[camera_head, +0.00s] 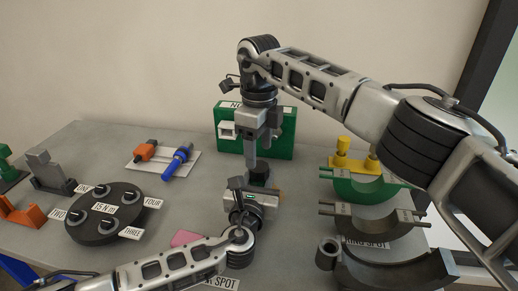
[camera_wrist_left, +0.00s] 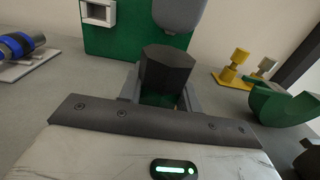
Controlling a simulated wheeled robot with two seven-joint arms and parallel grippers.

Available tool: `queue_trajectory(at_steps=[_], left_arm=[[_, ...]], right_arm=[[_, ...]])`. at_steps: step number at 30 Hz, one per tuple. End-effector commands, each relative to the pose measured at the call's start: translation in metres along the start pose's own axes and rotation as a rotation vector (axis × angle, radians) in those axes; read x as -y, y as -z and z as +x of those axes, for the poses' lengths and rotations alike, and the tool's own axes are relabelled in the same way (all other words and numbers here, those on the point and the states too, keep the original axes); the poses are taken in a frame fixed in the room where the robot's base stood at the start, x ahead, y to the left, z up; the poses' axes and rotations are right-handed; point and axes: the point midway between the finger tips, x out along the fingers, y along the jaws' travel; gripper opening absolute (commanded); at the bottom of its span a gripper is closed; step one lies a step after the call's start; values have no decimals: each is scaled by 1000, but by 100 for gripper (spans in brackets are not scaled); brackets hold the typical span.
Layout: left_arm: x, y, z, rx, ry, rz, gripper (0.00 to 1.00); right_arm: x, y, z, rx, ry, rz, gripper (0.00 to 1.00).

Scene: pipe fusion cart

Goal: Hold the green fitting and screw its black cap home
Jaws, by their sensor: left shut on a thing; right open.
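The black cap (camera_wrist_left: 167,68) is a dark faceted piece sitting on top of the green fitting (camera_wrist_left: 160,100) in the left wrist view. My left gripper (camera_wrist_left: 158,97) is shut on the green fitting, with a finger on each side. In the head view the cap (camera_head: 259,180) shows as a dark shape between my two grippers, and the fitting is mostly hidden. My right gripper (camera_head: 258,163) points down from above, open, close over the cap. A grey part of it shows above the cap in the left wrist view. I cannot tell whether it touches the cap.
A green box (camera_head: 283,140) with a white label stands behind the grippers. A round dark turntable (camera_head: 100,232) with labelled knobs is at the left. Half-round saddles, one green (camera_head: 365,190), stand at the right.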

Motion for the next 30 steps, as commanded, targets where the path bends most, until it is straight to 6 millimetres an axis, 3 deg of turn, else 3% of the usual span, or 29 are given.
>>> queue_trajectory(at_steps=[6, 17, 23, 30], left_arm=[[0, 1, 0, -1, 0, 0, 0], [0, 1, 0, -1, 0, 0, 0], [0, 1, 0, -1, 0, 0, 0], [0, 0, 0, -1, 0, 0, 0]], right_arm=[[0, 0, -27, 0, 3, -213, 60], [0, 0, -30, 0, 1, -251, 60], [0, 0, -13, 0, -1, -250, 60], [0, 0, 25, 0, -1, -249, 60]])
